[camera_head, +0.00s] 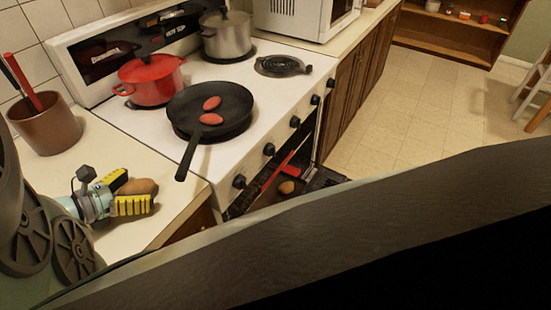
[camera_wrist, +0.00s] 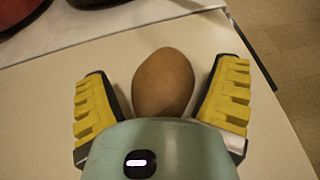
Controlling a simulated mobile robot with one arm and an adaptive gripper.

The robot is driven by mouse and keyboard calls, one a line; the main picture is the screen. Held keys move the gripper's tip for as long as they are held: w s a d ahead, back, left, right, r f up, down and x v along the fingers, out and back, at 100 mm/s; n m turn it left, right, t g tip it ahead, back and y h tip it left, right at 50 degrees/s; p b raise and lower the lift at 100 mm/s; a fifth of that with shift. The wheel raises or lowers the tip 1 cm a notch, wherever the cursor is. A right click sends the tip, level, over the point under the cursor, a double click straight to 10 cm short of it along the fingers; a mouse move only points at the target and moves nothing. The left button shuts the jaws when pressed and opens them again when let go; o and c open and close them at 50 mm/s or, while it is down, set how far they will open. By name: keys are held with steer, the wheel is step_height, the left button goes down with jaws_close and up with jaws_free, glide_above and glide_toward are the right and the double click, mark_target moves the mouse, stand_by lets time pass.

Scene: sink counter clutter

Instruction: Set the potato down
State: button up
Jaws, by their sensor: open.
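A brown potato (camera_wrist: 163,84) rests on the cream counter (camera_wrist: 270,140), between the two yellow-padded fingers of my gripper (camera_wrist: 163,92). Gaps show on both sides of the potato, so the fingers are open around it and apart from it. In the head view the potato (camera_head: 138,187) lies near the counter's right end, partly hidden by my gripper (camera_head: 133,193).
A black frying pan (camera_head: 209,112) with two reddish pieces sits on the white stove, its handle pointing toward the counter. A red pot (camera_head: 151,80) and a steel pot (camera_head: 227,36) stand behind. A brown utensil crock (camera_head: 46,124) is at the left. The counter's front edge is close.

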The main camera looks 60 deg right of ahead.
steer(key=shift+r+p, duration=0.15)
steer(key=shift+p, duration=0.65)
steer(key=b+v, duration=0.3)
steer(key=v, duration=0.1)
steer(key=b+v, duration=0.2)
steer(key=v, duration=0.2)
steer(key=b+v, duration=0.3)
steer(key=v, duration=0.2)
steer(key=shift+w+a+f+b, duration=0.15)
steer(key=shift+a+f+b, duration=0.1)
steer(key=shift+b, duration=0.1)
steer(key=p, duration=0.1)
steer(key=r+p, duration=0.1)
steer(key=p, duration=0.1)
steer(key=shift+w+a+r, duration=0.1)
steer(key=shift+a+r, duration=0.1)
steer(key=shift+r, duration=0.15)
steer(key=shift+w+a+r+p, duration=0.25)
steer(key=shift+a+p, duration=0.2)
steer(key=shift+p, duration=0.8)
steer(key=shift+a+p, duration=0.3)
steer(key=shift+p, duration=0.75)
steer(key=shift+s+f+p, duration=0.1)
steer(key=shift+s+p, duration=0.1)
steer(key=shift+p, duration=0.35)
